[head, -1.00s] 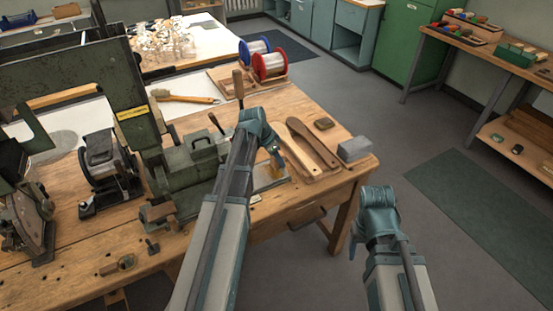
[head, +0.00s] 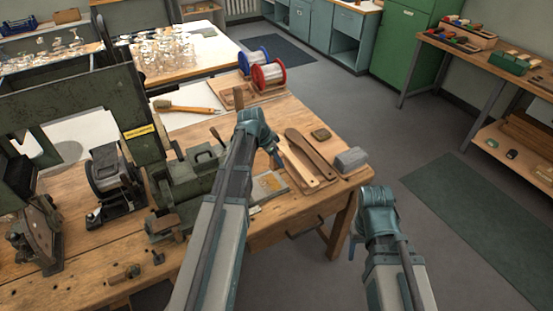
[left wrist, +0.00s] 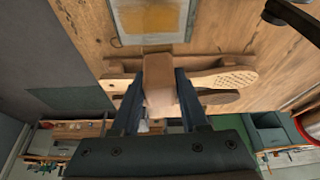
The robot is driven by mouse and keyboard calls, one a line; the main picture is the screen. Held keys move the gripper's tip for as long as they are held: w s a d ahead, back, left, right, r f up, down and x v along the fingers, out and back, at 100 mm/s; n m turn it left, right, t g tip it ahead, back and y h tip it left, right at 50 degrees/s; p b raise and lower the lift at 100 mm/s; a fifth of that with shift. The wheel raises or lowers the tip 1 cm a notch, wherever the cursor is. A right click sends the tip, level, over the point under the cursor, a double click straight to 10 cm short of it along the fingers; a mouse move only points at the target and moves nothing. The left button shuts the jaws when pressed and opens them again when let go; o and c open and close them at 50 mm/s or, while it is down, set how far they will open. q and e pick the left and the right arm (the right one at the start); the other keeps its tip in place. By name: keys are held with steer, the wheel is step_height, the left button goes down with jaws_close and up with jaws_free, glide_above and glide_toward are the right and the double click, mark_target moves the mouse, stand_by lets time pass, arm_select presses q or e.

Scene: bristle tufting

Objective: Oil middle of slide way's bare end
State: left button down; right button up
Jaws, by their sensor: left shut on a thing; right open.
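My left gripper (head: 275,158) is over the right part of the bench. A flat plate with a grey rim and ochre surface (left wrist: 150,22) lies beyond the fingertips, and shows in the head view (head: 268,187) beside the green machine (head: 190,180). I cannot tell for certain which part is the slide way. My right gripper (head: 354,249) hangs open, off the bench's right edge.
Two wooden brush backs (head: 310,152) lie right of the plate, near a grey block (head: 350,160). A wooden-handled brush (head: 185,107) lies on white paper. Spools (head: 267,74) stand at the back. A black-based device (head: 115,180) stands left.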

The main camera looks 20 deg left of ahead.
arm_select(q)
steer(key=shift+r+p, duration=1.6)
steer(key=shift+f, duration=0.1)
steer(key=shift+d, duration=0.1)
